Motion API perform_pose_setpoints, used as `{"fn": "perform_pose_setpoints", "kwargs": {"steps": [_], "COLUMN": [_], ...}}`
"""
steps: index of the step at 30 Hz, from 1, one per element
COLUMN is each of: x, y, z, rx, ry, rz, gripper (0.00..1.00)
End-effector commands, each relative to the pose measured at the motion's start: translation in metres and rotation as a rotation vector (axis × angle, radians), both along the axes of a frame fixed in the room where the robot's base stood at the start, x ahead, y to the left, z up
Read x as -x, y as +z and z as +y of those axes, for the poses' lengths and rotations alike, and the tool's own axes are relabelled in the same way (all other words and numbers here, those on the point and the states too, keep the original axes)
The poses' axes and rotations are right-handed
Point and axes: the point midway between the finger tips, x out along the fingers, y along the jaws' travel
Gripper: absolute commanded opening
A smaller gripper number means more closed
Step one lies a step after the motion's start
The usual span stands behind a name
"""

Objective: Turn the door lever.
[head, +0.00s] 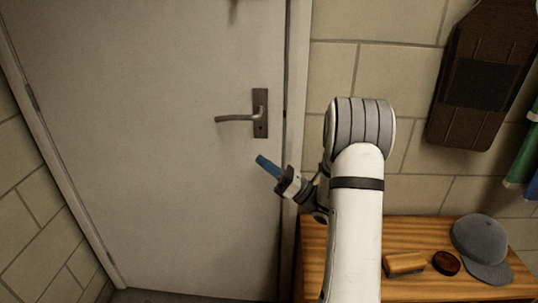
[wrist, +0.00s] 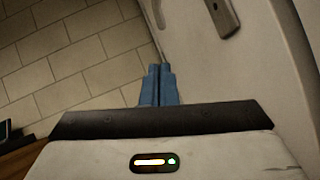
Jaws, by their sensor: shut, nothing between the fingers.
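The door lever (head: 236,118) is a dark metal handle on a brown backplate (head: 260,113) near the right edge of the pale door (head: 150,130). The lever points left and looks level. My gripper (head: 262,161) has blue fingers and is below the lever, apart from it. In the wrist view my gripper (wrist: 159,70) shows its two fingers pressed together with nothing between them. A brown metal plate (wrist: 223,16) of the door fitting is at the top right of the wrist view, and the lever itself cannot be made out there.
A wooden bench (head: 410,287) at the lower right holds a grey cap (head: 476,240), a brush (head: 404,264) and a round dark tin (head: 446,262). A dark brown board (head: 482,80) hangs on the block wall (head: 400,65). Space before the door's left part is clear.

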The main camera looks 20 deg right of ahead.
Motion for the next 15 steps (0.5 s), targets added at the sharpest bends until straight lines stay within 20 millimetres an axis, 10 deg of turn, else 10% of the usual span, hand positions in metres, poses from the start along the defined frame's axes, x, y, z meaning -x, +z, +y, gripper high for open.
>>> {"fn": "perform_pose_setpoints", "kwargs": {"steps": [15], "x": [-0.026], "y": [0.033], "z": [0.031], "rx": [-0.001], "ry": [-0.002], "rz": [0.001], "gripper": [0.00]}}
